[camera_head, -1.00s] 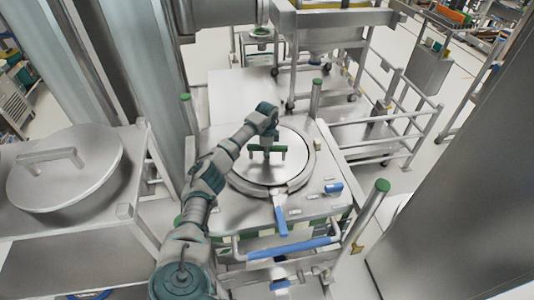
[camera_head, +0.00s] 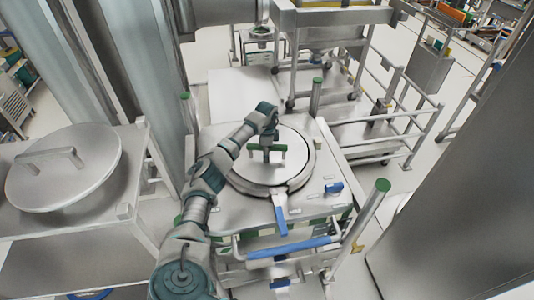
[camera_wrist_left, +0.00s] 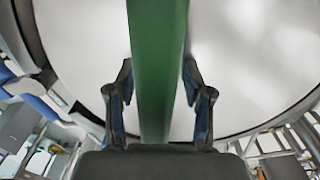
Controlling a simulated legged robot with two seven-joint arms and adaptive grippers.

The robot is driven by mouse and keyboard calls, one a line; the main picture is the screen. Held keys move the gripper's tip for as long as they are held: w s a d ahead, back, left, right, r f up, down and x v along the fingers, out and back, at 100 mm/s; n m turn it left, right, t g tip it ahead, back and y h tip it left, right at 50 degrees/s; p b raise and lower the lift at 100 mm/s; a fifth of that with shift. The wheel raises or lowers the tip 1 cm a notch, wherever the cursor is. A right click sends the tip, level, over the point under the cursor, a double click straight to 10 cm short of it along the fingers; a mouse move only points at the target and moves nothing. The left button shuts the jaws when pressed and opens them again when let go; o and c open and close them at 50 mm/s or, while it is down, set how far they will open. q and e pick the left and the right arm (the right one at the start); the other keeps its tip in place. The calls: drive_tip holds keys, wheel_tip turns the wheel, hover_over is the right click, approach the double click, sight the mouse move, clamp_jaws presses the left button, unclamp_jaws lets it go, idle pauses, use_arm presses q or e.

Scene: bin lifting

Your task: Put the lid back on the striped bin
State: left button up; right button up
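A round pale metal lid (camera_head: 262,176) with a green bar handle (camera_head: 281,150) lies in or just over the round rim on top of the metal bin station (camera_head: 325,203). I cannot tell whether it is fully seated. My left gripper (camera_head: 267,153) reaches down to the handle from above. In the left wrist view, its two fingers (camera_wrist_left: 158,82) press against both sides of the green handle (camera_wrist_left: 157,30), with the pale lid (camera_wrist_left: 235,60) filling the background. My right gripper is not in view.
Another round lid (camera_head: 85,178) with a grey handle lies on the metal table (camera_head: 130,180) at the left. A blue lever (camera_head: 281,219) and blue bar (camera_head: 290,248) are at the station's front. Green-capped posts (camera_head: 383,186) stand at its corners. Metal railings (camera_head: 395,130) stand behind right.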

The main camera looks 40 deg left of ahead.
use_arm(q)
drive_tip(key=shift+s+f, duration=0.1)
drive_tip(key=r, duration=1.2)
drive_tip(key=shift+w+a, duration=0.15)
drive_tip(key=shift+w, duration=0.05)
